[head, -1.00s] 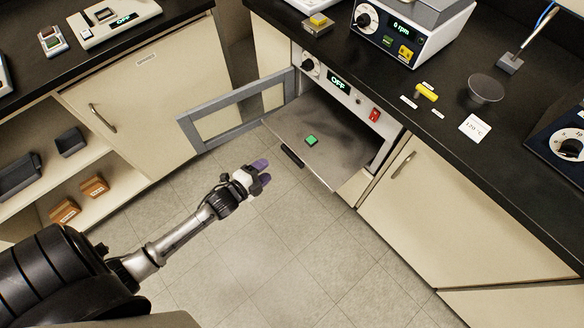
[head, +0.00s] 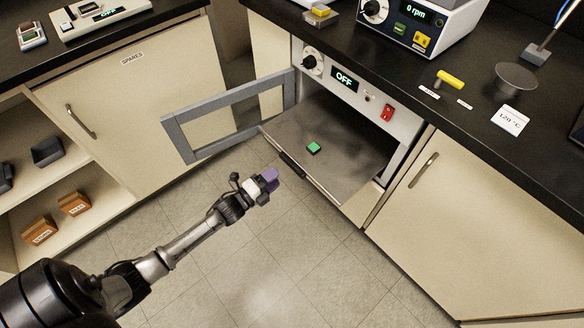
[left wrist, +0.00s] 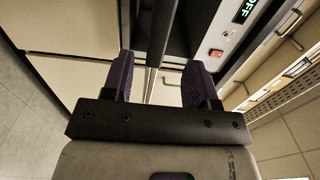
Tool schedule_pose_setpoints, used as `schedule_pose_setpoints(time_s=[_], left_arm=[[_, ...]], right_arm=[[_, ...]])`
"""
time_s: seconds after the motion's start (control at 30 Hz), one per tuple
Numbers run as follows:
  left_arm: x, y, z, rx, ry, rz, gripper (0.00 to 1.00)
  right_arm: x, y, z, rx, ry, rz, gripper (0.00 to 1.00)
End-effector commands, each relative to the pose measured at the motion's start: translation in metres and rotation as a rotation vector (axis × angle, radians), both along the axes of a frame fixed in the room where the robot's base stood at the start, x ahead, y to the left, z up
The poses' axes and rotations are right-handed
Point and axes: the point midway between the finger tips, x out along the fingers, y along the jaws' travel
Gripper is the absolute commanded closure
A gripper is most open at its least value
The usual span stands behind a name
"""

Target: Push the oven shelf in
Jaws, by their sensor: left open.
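The oven shelf (head: 335,170) is a flat grey plate, slid well out of the open oven (head: 345,75). A small green block (head: 313,148) lies on it. A black handle (head: 292,165) is on the shelf's front edge. My left gripper (head: 270,180), with purple fingers, is just in front of that handle, apart from it in the head view. In the left wrist view the gripper (left wrist: 158,80) is open, and a thin grey edge shows between its fingers; I cannot tell whether they touch it. My right gripper is not in view.
The oven's grey-framed door (head: 225,115) stands open at the left of the shelf. A cabinet (head: 450,215) is on the right. Open cubbies with boxes (head: 74,203) are at the left. The floor (head: 270,260) in front is clear.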

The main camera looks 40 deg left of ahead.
Motion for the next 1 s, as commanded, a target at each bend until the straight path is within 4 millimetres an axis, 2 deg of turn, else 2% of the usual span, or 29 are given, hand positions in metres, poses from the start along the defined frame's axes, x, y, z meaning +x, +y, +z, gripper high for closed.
schedule_pose_setpoints(time_s=[0.03, 0.2, 0.4, 0.63, 1.0], left_arm=[[0.011, -0.002, -0.003, 0.0, -0.004, -0.002, 0.47], [0.041, -0.007, -0.003, -0.001, -0.002, -0.001, 0.47], [0.066, -0.01, -0.002, -0.001, -0.001, 0.0, 0.47], [0.079, -0.013, -0.001, 0.0, 0.002, 0.0, 0.47], [0.082, -0.013, 0.0, -0.001, 0.001, 0.0, 0.48]], right_arm=[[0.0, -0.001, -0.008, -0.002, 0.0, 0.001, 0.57], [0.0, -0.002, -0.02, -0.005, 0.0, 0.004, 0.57], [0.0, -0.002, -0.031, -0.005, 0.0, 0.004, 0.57], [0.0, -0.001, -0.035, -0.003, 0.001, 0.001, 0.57], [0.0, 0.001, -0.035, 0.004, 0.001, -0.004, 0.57]])
